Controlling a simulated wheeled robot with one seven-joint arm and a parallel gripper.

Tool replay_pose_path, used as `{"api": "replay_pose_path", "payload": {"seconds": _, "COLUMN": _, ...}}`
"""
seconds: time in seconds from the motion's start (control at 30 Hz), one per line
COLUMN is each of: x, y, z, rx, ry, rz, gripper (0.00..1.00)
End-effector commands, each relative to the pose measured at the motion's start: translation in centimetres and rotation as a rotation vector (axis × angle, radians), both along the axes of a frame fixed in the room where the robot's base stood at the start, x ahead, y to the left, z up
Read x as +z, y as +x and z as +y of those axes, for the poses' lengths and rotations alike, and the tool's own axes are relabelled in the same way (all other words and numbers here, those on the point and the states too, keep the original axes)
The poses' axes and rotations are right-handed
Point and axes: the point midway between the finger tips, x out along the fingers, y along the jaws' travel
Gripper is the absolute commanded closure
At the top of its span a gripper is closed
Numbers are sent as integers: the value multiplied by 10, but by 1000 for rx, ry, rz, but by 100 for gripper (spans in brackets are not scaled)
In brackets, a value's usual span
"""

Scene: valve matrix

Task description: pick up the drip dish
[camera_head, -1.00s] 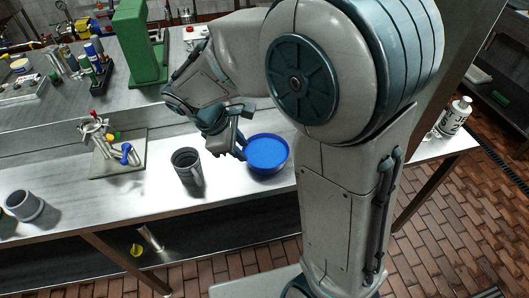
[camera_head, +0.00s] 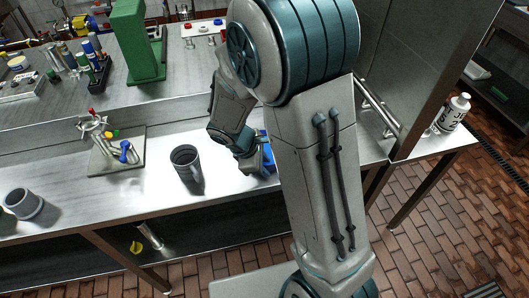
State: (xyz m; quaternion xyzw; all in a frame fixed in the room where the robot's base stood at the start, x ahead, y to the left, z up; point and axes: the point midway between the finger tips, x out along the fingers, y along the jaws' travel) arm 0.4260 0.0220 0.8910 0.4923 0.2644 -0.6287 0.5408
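The drip dish looks to be the round blue dish (camera_head: 269,152) on the metal bench. Only a sliver of it shows now; my arm and gripper hide the rest. My gripper (camera_head: 258,169) is low over the bench at the dish's left side, overlapping it in the picture. I cannot tell whether it touches the dish. The fingers are small and partly covered, so whether they are open or shut cannot be seen.
A dark grey cup (camera_head: 187,168) stands just left of my gripper. A valve manifold on a plate (camera_head: 118,150) is farther left, and a grey pipe piece (camera_head: 25,204) is at far left. A white bottle (camera_head: 453,113) stands at the right end.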

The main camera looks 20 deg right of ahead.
Motion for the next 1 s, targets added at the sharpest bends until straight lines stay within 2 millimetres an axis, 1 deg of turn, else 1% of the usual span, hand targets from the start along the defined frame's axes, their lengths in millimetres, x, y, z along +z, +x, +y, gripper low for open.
{"api": "replay_pose_path", "payload": {"seconds": 0.17, "x": 0, "y": 0, "z": 0, "rx": -1, "ry": 0, "rz": 0, "gripper": 72}}
{"api": "replay_pose_path", "payload": {"seconds": 0.2, "x": 0, "y": 0, "z": 0, "rx": -1, "ry": 0, "rz": 0, "gripper": 78}}
{"api": "replay_pose_path", "payload": {"seconds": 0.27, "x": 0, "y": 0, "z": 0, "rx": -1, "ry": 0, "rz": 0, "gripper": 94}}
{"api": "replay_pose_path", "payload": {"seconds": 0.3, "x": 0, "y": 0, "z": 0, "rx": -1, "ry": 0, "rz": 0, "gripper": 100}}
{"api": "replay_pose_path", "payload": {"seconds": 0.63, "x": 1, "y": 1, "z": 0, "rx": -1, "ry": 0, "rz": -1, "gripper": 100}}
{"api": "replay_pose_path", "payload": {"seconds": 0.77, "x": 4, "y": 1, "z": 0, "rx": -1, "ry": 0, "rz": -3, "gripper": 100}}
{"api": "replay_pose_path", "payload": {"seconds": 0.87, "x": 11, "y": 1, "z": 0, "rx": -1, "ry": 0, "rz": -4, "gripper": 100}}
{"api": "replay_pose_path", "payload": {"seconds": 0.97, "x": 24, "y": 1, "z": 0, "rx": -2, "ry": 2, "rz": -6, "gripper": 100}}
{"api": "replay_pose_path", "payload": {"seconds": 1.0, "x": 32, "y": 2, "z": 0, "rx": -2, "ry": 2, "rz": -9, "gripper": 100}}
